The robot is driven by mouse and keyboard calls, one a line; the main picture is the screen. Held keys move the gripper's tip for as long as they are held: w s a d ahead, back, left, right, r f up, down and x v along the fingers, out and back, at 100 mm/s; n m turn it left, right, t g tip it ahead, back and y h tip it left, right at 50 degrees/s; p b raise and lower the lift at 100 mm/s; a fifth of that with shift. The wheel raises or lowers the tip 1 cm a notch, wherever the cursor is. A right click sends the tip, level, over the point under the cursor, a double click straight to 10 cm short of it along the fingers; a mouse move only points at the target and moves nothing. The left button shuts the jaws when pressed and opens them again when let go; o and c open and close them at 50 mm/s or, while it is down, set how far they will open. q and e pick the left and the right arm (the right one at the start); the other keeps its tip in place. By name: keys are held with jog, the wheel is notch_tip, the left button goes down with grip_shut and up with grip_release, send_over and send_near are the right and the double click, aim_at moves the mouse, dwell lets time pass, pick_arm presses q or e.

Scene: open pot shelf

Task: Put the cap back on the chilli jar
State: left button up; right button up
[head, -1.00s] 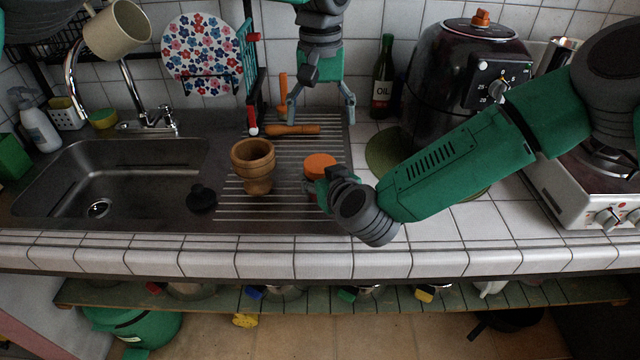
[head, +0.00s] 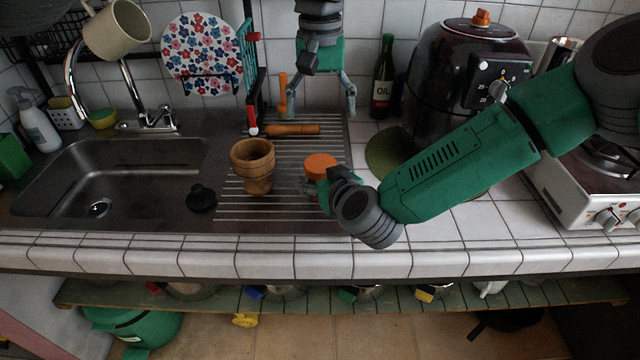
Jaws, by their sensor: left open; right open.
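A round container with a flat orange top (head: 320,162) stands on the ribbed drainboard; it looks like the chilli jar. I cannot tell whether the orange is a cap or the contents. My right gripper (head: 318,185) is open at the jar's near side, its fingers partly hidden by its own wrist; whether it touches is unclear. A small black knobbed piece (head: 201,198) lies left of the wooden cup, by the sink; I cannot tell whether it is the cap. My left gripper (head: 321,108) is open and empty, fingers pointing down over the back of the drainboard.
A wooden cup (head: 253,165) stands just left of the jar. A wooden pestle (head: 292,129) lies behind them. The sink (head: 110,180) is at left. An oil bottle (head: 382,80) and a dark cooker (head: 455,85) stand at the back right. White tiles in front are clear.

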jog(key=v, duration=1.1)
jog(key=shift+s+d+f, duration=0.1)
